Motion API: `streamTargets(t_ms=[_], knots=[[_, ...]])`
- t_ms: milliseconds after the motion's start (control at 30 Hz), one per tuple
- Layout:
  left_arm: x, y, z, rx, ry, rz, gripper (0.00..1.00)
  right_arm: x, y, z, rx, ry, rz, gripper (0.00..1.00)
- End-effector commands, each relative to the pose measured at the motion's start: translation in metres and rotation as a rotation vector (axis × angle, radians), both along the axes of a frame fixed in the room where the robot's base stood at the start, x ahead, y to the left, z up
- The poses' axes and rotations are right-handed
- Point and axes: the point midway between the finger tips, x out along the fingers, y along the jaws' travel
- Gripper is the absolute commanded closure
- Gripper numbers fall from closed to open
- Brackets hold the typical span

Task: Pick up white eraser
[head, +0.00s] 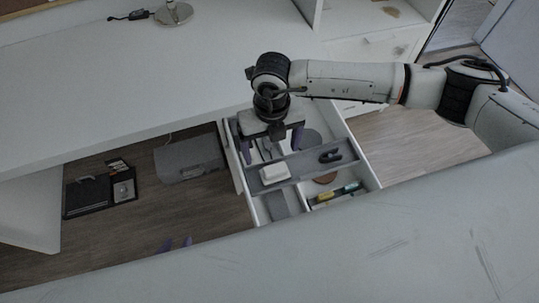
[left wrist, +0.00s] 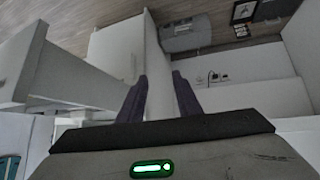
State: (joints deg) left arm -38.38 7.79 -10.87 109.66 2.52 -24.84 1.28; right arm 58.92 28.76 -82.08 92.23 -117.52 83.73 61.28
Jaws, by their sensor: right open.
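A white block that looks like the white eraser (head: 274,173) lies in the open white drawer (head: 372,178), on or beside a grey divider strip. My right gripper (head: 270,146) is over the back left part of the drawer, behind the eraser in the head view. Its purple fingers are spread apart, with no eraser between them. My left gripper (head: 175,244) shows only its purple fingertips near the bottom of the head view, left of the drawer. In the left wrist view its fingers (left wrist: 160,98) are apart, with a white panel behind the gap.
A black curved item (head: 330,156), a yellow marker (head: 325,197) and a brown round item (head: 326,178) share the drawer. The white desktop (head: 130,75) lies at left. A grey case (head: 188,158) and a black tray (head: 88,195) are on the wooden floor.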

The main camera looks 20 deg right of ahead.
Motion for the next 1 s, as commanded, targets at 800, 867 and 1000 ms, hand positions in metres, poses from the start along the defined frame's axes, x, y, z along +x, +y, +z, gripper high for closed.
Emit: streamTargets(t_ms=[800,867,1000], knots=[[-0.012,0.000,-0.003,0.002,0.027,-0.001,0.69,-0.008,-0.008,-0.097,0.000,0.002,0.002,0.16],[-0.009,0.000,-0.002,0.001,0.022,-0.001,0.69,-0.007,-0.008,-0.098,0.001,0.002,0.002,0.16],[-0.006,0.000,0.001,0.000,0.014,-0.001,0.69,-0.007,-0.008,-0.098,0.001,0.002,0.002,0.16]])
